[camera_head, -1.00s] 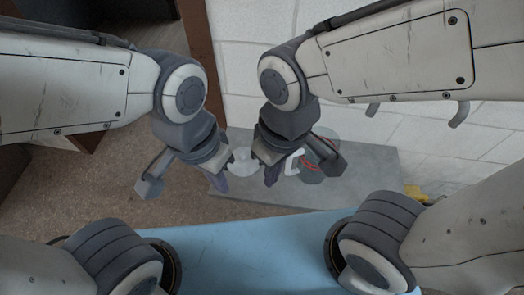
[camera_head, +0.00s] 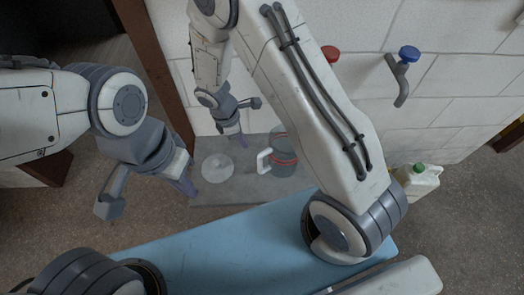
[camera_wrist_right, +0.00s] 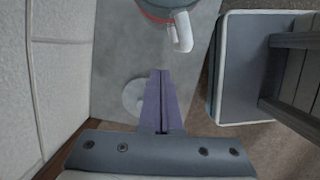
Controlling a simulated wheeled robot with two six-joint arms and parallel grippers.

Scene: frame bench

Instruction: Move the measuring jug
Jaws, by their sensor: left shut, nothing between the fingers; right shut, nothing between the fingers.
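The measuring jug (camera_head: 283,156) is see-through with red bands and a white handle (camera_head: 264,161) on its left. It stands on the grey slab (camera_head: 235,192) near the wall. The right wrist view shows part of it (camera_wrist_right: 165,14) at the top edge, with the handle pointing down. My right gripper (camera_head: 241,141) is shut and empty, left of the jug and apart from it; its purple fingers (camera_wrist_right: 160,72) point towards the jug side in the wrist view. My left gripper (camera_head: 191,192) is shut and empty at the slab's left end. My right arm partly hides the area right of the jug.
A pale round disc (camera_head: 217,167) lies on the slab left of the jug. A blue bench surface (camera_head: 220,250) is in front. A cream container with a green cap (camera_head: 416,182) stands at right. Red (camera_head: 330,53) and blue (camera_head: 409,54) knobs are on the white wall.

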